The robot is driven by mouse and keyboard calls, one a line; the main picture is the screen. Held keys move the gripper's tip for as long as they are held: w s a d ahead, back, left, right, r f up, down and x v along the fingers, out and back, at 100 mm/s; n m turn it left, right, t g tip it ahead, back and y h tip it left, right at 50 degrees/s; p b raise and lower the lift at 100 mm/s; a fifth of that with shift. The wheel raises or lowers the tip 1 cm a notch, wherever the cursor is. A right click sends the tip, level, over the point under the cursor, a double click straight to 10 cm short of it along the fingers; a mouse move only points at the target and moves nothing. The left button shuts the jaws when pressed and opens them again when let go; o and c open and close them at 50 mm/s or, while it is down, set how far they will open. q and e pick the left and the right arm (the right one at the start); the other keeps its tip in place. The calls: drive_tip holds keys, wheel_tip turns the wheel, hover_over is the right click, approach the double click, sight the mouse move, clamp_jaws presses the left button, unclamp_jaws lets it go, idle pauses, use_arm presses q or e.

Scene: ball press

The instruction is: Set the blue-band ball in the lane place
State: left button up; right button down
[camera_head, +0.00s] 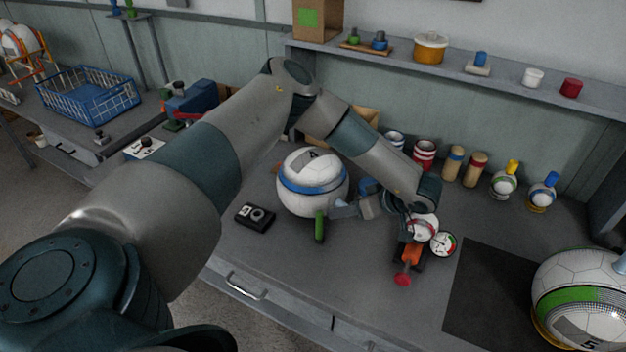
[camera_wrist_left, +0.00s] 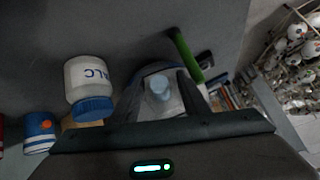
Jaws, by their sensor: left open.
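The blue-band ball (camera_head: 312,170) is white with a blue stripe and a grey patch. It stands on the bench in the middle of the head view. My left gripper (camera_head: 345,208) is open at the ball's lower right side, pointing left towards it. In the left wrist view, a rounded pale thing with a light-blue knob (camera_wrist_left: 160,88) shows between the fingers; I cannot tell whether they touch it. A dark mat (camera_head: 485,285) lies at the right; I cannot tell whether it is the lane place. My right gripper is not in view.
A green-band ball (camera_head: 578,305) sits on a yellow ring at the right. A gauge (camera_head: 443,243) and orange tool (camera_head: 408,255) lie below my left wrist. A black box (camera_head: 255,216) is left of the ball. Cans (camera_head: 425,154) and small balls (camera_head: 504,183) line the back.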

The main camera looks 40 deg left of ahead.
use_arm(q)
clamp_jaws()
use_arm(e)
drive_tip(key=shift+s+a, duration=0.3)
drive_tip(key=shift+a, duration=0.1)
use_arm(q)
drive_tip(key=shift+r, duration=0.1)
